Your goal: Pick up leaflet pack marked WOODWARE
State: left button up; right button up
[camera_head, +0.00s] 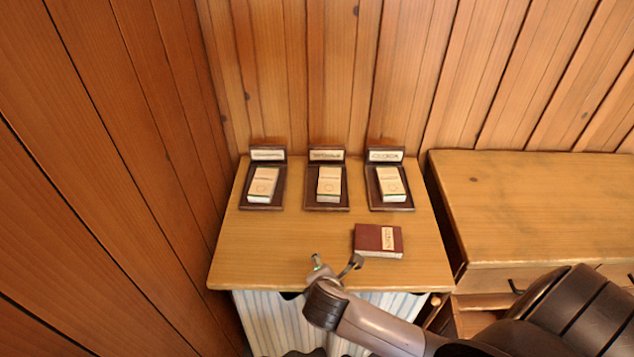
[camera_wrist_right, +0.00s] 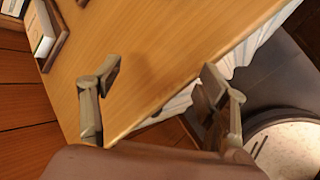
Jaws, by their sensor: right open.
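Three cream leaflet packs lie on dark brown stands along the back of the small wooden table: a left pack (camera_head: 263,184), a middle pack (camera_head: 329,183) and a right pack (camera_head: 391,183). Each stand has a pale nameplate at its back; the lettering is too small for me to read surely, so I cannot tell which pack is WOODWARE. My right gripper (camera_head: 337,264) is open and empty near the table's front edge, in front of the stands and apart from them. It also shows open in the right wrist view (camera_wrist_right: 160,78). My left gripper is not in view.
A dark red box or book (camera_head: 370,237) with a pale label lies on the table just behind and right of my right gripper. Wood-panelled walls stand behind and left. A wooden cabinet (camera_head: 540,200) stands at right. The table's front left is clear.

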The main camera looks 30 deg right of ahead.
jog(key=w+d+r+n+t+h, duration=0.1)
jog(key=w+d+n, duration=0.1)
jog(key=w+n, duration=0.1)
jog(key=w+d+r+n+t+h, duration=0.1)
jog(key=w+d+n, duration=0.1)
jog(key=w+n, duration=0.2)
jog(key=w+d+r+n+t+h, duration=0.1)
jog(key=w+d+n+t, duration=0.1)
jog(key=w+n, duration=0.1)
jog(key=shift+w+d+r+n, duration=0.1)
jog(key=shift+w+r+n, duration=0.3)
jog(key=shift+n, duration=0.2)
send_near(329, 192)
jog(key=shift+w+d+f, duration=0.4)
jog(key=shift+w+f, duration=0.35)
jog(key=shift+w, duration=0.05)
jog(key=shift+r+x, duration=0.15)
jog(key=shift+x, duration=1.55)
jog(key=shift+r+x, duration=0.15)
jog(key=shift+x, duration=1.5)
jog(key=shift+w+d, duration=0.1)
jog(key=shift+c, duration=0.3)
jog(key=c, duration=1)
